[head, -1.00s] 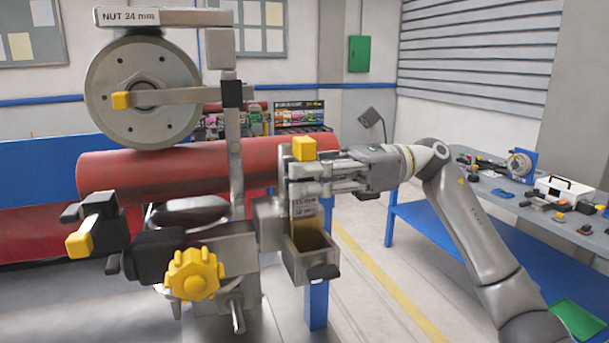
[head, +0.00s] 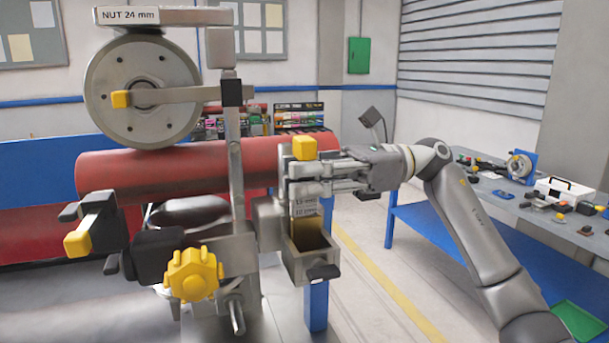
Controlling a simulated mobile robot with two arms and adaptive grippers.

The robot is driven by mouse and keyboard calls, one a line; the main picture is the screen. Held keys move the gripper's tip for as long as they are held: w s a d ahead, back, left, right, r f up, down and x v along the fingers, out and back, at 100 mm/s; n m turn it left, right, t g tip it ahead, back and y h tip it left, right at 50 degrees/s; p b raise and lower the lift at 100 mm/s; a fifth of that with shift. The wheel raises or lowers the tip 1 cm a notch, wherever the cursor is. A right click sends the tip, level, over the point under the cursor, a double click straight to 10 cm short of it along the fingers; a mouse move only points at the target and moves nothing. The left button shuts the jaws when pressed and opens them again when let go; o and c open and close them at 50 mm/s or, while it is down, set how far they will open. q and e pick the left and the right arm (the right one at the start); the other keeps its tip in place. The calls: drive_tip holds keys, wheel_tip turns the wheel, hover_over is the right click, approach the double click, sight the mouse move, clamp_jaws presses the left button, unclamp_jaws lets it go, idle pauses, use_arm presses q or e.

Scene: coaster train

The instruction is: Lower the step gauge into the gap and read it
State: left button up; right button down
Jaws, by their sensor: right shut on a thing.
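A yellow block (head: 303,148) sits just above the fingers. A large grey wheel (head: 143,92) rests on or just above the red tube (head: 180,173). I cannot tell which opening is the gap. My left gripper is not in view.
A metal frame labelled NUT 24 mm (head: 130,16) with an upright bar (head: 236,165) stands left of the gripper. A yellow knob (head: 193,274) and yellow-tipped lever (head: 80,242) project at the front left. A workbench (head: 470,215) with tools stands at right, beyond my arm.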

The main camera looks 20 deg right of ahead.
sight(305, 148)
drive_tip(key=shift+s+a+f, duration=0.1)
drive_tip(key=shift+f, duration=0.25)
idle(1.0)
drive_tip(key=shift+r+p, duration=1.3)
drive_tip(key=shift+r, duration=1.05)
drive_tip(key=shift+r+p, duration=2.7)
drive_tip(key=shift+r, duration=1.3)
